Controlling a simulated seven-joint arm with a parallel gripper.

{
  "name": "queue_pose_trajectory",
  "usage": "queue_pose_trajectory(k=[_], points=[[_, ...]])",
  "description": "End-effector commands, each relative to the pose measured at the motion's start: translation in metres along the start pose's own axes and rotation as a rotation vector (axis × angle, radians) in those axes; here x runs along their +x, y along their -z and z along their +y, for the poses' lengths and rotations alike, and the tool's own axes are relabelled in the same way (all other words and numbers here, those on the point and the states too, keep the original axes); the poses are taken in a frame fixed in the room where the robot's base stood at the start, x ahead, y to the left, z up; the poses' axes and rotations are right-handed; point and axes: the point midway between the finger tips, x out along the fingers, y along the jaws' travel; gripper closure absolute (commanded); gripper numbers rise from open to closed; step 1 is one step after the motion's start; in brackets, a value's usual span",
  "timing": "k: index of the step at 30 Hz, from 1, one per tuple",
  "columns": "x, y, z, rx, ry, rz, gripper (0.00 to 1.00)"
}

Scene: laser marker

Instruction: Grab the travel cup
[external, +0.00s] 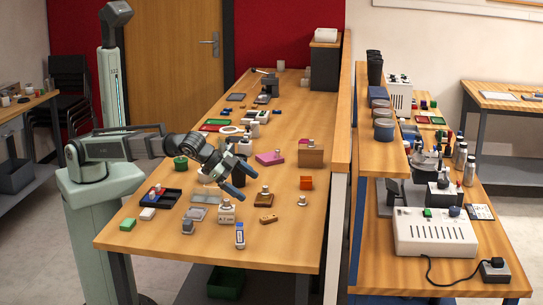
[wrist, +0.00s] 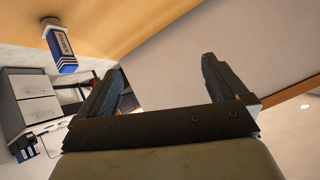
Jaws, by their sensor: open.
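My gripper (external: 244,182) is open and empty above the near part of the wooden table, its two blue fingers apart. It also shows in the wrist view (wrist: 163,68), with nothing between the fingers. I cannot tell for certain which thing is the travel cup. Tall dark cup-like containers (external: 374,68) stand at the back of the right-hand bench. Upright silvery bottles (external: 469,170) stand further forward on that bench. No clear travel cup shows in the wrist view.
A blue-and-white labelled item (external: 240,235) stands near the table's front edge; it also shows in the wrist view (wrist: 62,48). Small blocks and weights surround my gripper. A raised wooden divider (external: 341,130) separates the table from the right bench. The table's front right is clear.

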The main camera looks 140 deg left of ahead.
Motion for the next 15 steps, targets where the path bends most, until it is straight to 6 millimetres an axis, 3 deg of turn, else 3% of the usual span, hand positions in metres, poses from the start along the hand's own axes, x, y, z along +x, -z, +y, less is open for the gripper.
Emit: queue_pose_trajectory(k=[1, 6, 15], points=[[-0.002, -0.009, -0.026, -0.025, 0.008, -0.033, 0.0], [-0.012, -0.037, -0.095, -0.097, 0.009, -0.145, 0.0], [-0.048, -0.092, -0.194, -0.212, -0.035, -0.317, 0.0]])
